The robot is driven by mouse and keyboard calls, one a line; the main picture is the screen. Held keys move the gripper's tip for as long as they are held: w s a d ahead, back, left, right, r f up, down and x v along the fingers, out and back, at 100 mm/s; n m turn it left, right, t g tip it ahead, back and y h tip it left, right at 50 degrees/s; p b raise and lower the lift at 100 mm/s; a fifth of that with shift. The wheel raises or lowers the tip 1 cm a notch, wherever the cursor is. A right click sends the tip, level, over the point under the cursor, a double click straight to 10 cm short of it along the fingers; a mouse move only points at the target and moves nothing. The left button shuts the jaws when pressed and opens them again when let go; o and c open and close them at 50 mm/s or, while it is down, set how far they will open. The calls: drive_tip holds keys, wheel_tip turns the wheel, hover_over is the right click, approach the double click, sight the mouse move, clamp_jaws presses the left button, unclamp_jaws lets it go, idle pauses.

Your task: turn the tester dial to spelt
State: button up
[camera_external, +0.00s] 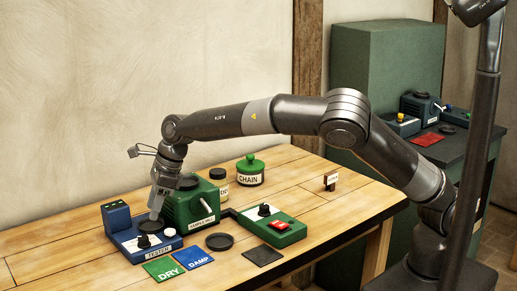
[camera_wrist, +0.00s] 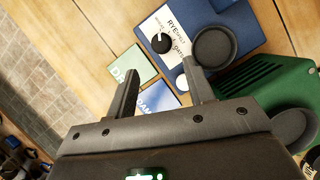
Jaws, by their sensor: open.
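The blue tester (camera_external: 128,241) stands at the front left of the wooden table, its label facing front. Its black dial (camera_external: 144,241) sits on a white printed plate. In the wrist view the dial (camera_wrist: 160,43) shows a pale pointer mark, with RYE readable beside it; the other words are small and the exact setting is unclear. A white button and a round black cup (camera_wrist: 213,47) are beside the dial on the tester. My gripper (camera_external: 157,208) is open and empty above the tester. In the wrist view its fingertips (camera_wrist: 160,72) are apart, with the dial beyond the gap, untouched.
A green sample mill (camera_external: 192,206) stands close right of the tester. Green DRY (camera_external: 164,269) and blue DAMP (camera_external: 195,257) cards lie in front. The table's right end is mostly clear.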

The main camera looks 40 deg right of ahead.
sight(144, 237)
drive_tip(key=x, duration=0.8)
drive_tip(key=shift+a+f, duration=0.2)
drive_tip(key=shift+f, duration=0.1)
drive_tip(key=shift+c, duration=0.5)
drive_tip(key=c, duration=0.9)
